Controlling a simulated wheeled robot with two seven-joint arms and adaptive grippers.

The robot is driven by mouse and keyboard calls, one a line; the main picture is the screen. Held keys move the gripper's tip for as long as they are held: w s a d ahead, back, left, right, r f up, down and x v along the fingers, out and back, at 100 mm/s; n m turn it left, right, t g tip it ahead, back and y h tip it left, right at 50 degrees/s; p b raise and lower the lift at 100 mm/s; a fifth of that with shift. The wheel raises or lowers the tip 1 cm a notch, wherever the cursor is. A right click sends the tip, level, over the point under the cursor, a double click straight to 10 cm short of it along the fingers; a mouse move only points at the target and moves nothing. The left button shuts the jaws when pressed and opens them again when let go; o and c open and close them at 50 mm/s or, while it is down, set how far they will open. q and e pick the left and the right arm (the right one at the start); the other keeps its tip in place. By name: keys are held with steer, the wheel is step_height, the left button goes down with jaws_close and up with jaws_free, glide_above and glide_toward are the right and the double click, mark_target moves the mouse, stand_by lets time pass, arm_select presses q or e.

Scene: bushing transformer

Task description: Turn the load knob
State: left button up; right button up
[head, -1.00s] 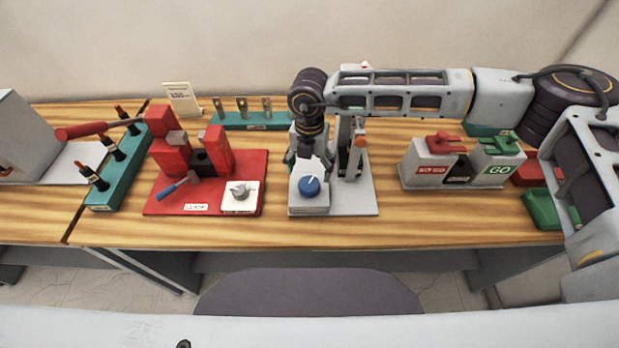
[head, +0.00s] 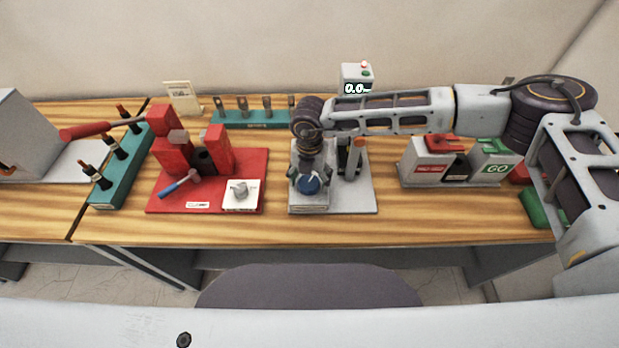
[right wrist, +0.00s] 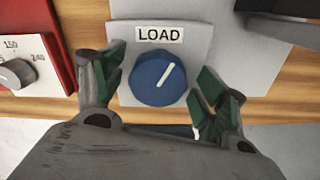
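The load knob (head: 309,184) is a round blue dial with a white pointer line, on a grey base in the middle of the table. In the right wrist view the knob (right wrist: 158,78) sits below a "LOAD" label (right wrist: 159,34), its pointer tilted up and to the right. My right gripper (head: 309,178) is over the knob. In the right wrist view its green-padded fingers (right wrist: 160,88) stand open on either side of the knob, with a gap showing on both sides. My left gripper is not in view.
Left of the grey base (head: 355,197) is a red fixture (head: 225,160) with a grey knob on a white plate (head: 243,204). Right of it stand grey boxes with a red label (head: 428,166) and a green "GO" label (head: 492,165). A small display (head: 356,80) stands behind.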

steer(key=c, duration=0.8)
steer(key=shift+o, duration=0.2)
